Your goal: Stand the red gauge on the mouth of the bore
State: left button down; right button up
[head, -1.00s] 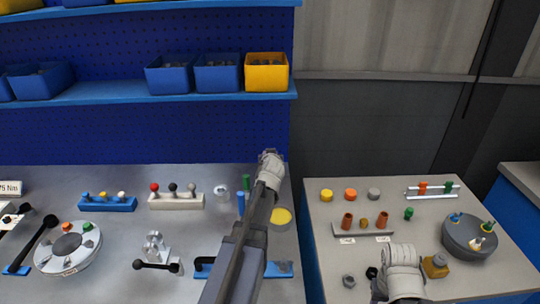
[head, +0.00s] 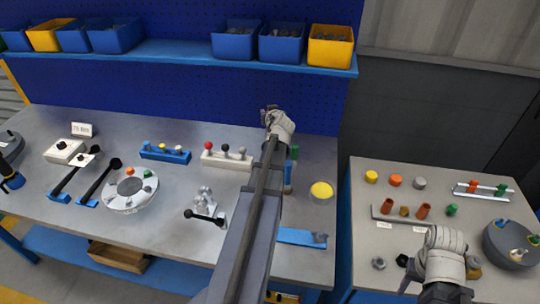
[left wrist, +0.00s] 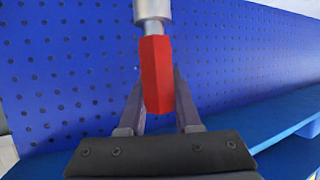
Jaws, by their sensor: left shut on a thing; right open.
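My left gripper (head: 271,112) is raised in front of the blue pegboard, above the back of the bench. In the left wrist view its fingers (left wrist: 160,105) are shut on the red gauge (left wrist: 157,75), a red faceted grip with a silvery metal end pointing up and cut off by the frame. In the head view I cannot make out the gauge at the left gripper. A pale flanged disc (head: 145,197) with a dark round centre lies on the bench; I cannot tell whether that is the bore. My right gripper (head: 412,274) is low over the right table, its fingers partly hidden.
A white rack (head: 215,161) of ball knobs and a blue rack (head: 165,155) stand on the bench. A yellow-topped round (head: 321,189) is right of my left arm. A blue shelf (head: 180,53) with bins overhangs the back. A grey round fixture (head: 497,243) stands on the right table.

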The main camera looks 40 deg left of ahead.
pick_arm(q)
notch_tip(320, 180, down, 6)
jog(key=b, duration=0.6)
jog(key=shift+f, duration=0.2)
jog(key=shift+b, duration=0.3)
notch_tip(320, 180, down, 4)
jog(key=b, duration=0.3)
jog(key=shift+r, duration=0.2)
jog(key=shift+f+b, duration=0.3)
jog(key=shift+b, duration=0.25)
jog(key=c, duration=0.6)
grip_release()
jog(key=shift+r, duration=0.1)
